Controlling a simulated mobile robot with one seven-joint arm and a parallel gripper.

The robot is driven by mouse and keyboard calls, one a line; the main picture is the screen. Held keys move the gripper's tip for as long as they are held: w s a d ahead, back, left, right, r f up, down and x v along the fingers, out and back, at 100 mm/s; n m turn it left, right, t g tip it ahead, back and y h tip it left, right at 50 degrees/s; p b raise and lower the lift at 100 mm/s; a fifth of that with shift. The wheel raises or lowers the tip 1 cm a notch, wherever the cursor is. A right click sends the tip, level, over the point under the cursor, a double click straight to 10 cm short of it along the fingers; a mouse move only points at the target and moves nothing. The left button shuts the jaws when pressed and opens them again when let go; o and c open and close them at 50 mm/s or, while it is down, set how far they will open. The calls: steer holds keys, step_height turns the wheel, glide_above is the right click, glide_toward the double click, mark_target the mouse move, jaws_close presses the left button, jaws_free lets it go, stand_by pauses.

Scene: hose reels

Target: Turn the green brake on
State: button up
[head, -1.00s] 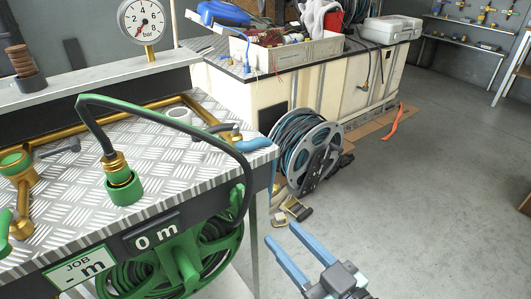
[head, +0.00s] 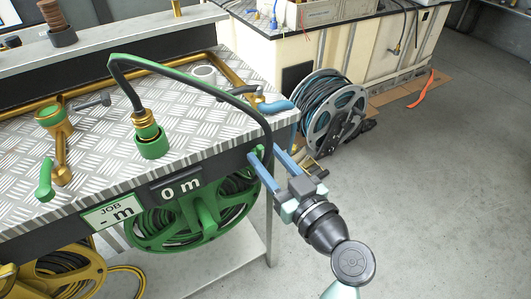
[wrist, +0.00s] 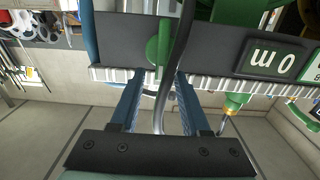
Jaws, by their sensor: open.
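A green lever (wrist: 158,43) sits on the dark front edge of the bench in the wrist view. In the head view it is mostly hidden behind the hose and my fingers. My gripper (head: 265,153) is at the bench's front right corner, its two blue fingers apart and empty. In the wrist view the fingertips (wrist: 158,75) point at the lever, which lies between their lines. A dark hose (wrist: 182,42) runs just beside the lever and crosses the view between the fingers. The green reel (head: 205,215) hangs below the bench edge; its "0 m" display (head: 180,188) is above it.
The hose arches from a green-and-brass connector (head: 150,140) over the bench edge. A blue handle (head: 275,106) lies at the bench's right corner. A yellow reel (head: 60,270) is at lower left. A grey reel (head: 335,110) stands on the floor behind.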

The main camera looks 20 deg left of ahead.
steer(key=shift+w+a, duration=0.4)
steer(key=shift+a, duration=0.1)
jaws_close()
